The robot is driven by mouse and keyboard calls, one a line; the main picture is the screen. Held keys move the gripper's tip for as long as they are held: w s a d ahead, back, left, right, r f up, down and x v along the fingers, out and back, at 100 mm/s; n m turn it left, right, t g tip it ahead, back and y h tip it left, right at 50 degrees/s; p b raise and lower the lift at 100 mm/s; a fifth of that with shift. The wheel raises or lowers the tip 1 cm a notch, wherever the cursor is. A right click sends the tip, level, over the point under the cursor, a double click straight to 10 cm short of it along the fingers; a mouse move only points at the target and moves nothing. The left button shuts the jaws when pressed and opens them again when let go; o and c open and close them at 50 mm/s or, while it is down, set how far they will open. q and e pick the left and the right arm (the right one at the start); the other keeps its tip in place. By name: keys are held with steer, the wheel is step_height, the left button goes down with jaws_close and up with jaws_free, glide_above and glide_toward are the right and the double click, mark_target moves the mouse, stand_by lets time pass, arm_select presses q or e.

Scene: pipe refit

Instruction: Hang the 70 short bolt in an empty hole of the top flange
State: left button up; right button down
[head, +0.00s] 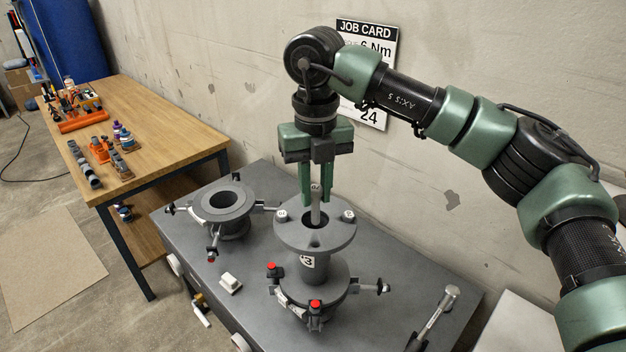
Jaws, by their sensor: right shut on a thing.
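My right gripper (316,196) points straight down, its green fingers shut on a grey bolt (315,211) with a pale labelled head, likely the 70 short bolt. The bolt is upright over the back part of the top flange (334,238), and its lower end overlaps the central bore in the head view. I cannot tell whether it touches the flange or is in a hole. Two white-capped bolt heads sit in the flange, one at the left (282,215) and one at the right (349,215). My left gripper is not in view.
The flanged pipe stands in a clamped base (345,284) with red-capped bolts. A second flanged stub (222,201) stands left on the grey bench (250,256). A white block (230,284) and a hammer-like tool (436,314) lie nearby. A wooden table (165,130) holds tools and parts.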

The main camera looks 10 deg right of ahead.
mark_target(315, 222)
steer(key=shift+f, duration=0.15)
steer(key=shift+f+b, duration=0.6)
steer(key=shift+f, duration=0.1)
steer(key=shift+f+b, duration=0.5)
steer(key=shift+f, duration=0.45)
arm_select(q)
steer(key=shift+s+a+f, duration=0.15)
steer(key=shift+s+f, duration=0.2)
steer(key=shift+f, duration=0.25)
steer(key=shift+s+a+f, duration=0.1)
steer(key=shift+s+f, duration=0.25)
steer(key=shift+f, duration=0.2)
arm_select(e)
steer(key=shift+f, duration=0.1)
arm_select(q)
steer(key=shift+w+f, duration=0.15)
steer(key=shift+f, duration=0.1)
arm_select(e)
steer(key=shift+f, duration=0.15)
arm_select(q)
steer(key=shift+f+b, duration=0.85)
steer(key=shift+b, duration=0.25)
arm_select(e)
steer(key=shift+f, duration=0.9)
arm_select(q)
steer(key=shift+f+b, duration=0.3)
arm_select(e)
steer(key=shift+f, duration=0.35)
